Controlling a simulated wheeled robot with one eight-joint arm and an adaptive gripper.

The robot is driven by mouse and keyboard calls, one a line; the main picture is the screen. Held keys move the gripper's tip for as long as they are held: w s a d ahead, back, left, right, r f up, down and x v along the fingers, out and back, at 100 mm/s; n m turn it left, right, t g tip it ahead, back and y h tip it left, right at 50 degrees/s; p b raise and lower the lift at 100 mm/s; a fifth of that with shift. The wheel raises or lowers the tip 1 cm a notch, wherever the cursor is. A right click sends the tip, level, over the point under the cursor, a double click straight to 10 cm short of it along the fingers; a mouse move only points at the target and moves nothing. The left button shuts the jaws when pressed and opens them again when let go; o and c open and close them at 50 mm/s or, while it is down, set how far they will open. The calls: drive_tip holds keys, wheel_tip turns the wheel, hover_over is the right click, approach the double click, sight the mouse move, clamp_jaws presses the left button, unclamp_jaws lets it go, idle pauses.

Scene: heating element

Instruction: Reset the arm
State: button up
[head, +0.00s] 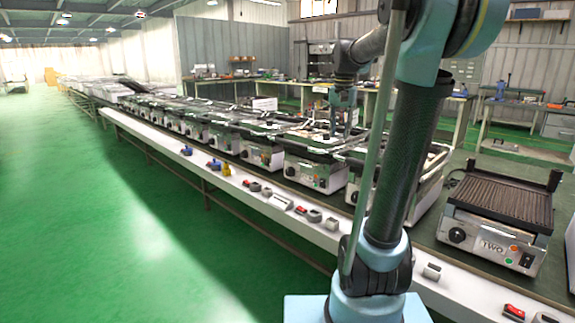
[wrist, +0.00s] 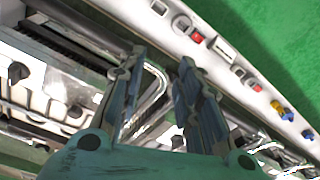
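My gripper (head: 343,112) hangs from my arm over the row of grill units on the long bench, pointing down. In the wrist view my gripper (wrist: 160,65) shows two blue-grey fingers set apart, with nothing held between them. A bent metal tube (wrist: 155,85) shows beyond the fingers, and I cannot tell how close it is. My arm crosses the right half of the head view and hides part of the bench.
A grill unit marked TWO (head: 492,222) stands at the right. More grill units (head: 315,168) line the bench. Its white front ledge (head: 330,222) carries red, grey, blue and yellow switches and knobs. The green floor (head: 120,215) at left is clear. Workbenches (head: 440,110) stand behind.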

drive_tip(key=s+f+n+t, duration=0.1)
drive_tip(key=s+f+n, duration=0.3)
drive_tip(key=s+f, duration=2.1)
drive_tip(key=s, duration=0.3)
drive_tip(key=shift+d+n, duration=0.2)
drive_tip(key=shift+n, duration=0.2)
drive_tip(key=shift+w, duration=0.1)
drive_tip(key=shift+w+f, duration=0.2)
drive_tip(key=shift+w, duration=0.15)
